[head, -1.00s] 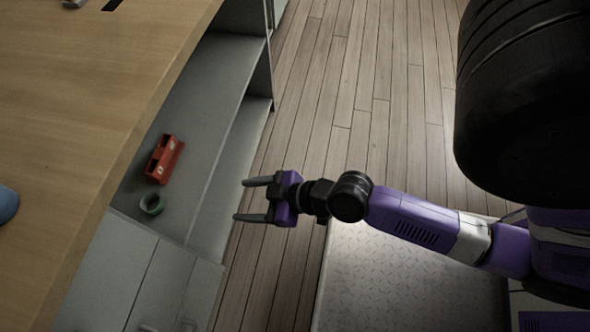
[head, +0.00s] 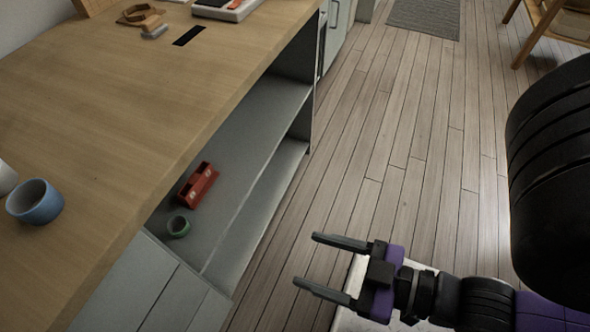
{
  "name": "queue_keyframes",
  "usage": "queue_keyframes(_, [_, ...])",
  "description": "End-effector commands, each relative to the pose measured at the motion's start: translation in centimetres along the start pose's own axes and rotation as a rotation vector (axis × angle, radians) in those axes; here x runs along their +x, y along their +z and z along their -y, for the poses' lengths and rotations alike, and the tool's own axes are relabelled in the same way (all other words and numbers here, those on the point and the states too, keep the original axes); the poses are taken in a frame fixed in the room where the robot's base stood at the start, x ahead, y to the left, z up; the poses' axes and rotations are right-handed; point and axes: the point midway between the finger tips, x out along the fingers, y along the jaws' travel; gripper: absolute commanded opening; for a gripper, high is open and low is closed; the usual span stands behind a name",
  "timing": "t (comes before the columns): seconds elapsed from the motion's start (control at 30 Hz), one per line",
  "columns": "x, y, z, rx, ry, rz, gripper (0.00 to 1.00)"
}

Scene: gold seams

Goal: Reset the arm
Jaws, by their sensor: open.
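My gripper (head: 306,261) is in the lower middle of the head view, over the wooden floor and in front of the cabinet's open shelf. Its two fingers point left and are spread apart with nothing between them. My purple and black arm runs from it to the lower right corner. The gripper is apart from the cabinet and touches nothing visible.
A blue cup (head: 36,202) stands on the counter. A wooden stand (head: 556,35) is at top right. The floor (head: 400,140) between is clear.

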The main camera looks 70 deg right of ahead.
Motion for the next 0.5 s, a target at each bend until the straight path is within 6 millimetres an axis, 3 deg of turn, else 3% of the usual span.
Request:
queue_keyframes(0.27, [-1.3, -4.6, 0.0, 0.0, 0.001, 0.0, 0.65])
queue_keyframes(0.5, [-3.1, -11.2, 0.0, 0.0, 0.001, 0.001, 0.65])
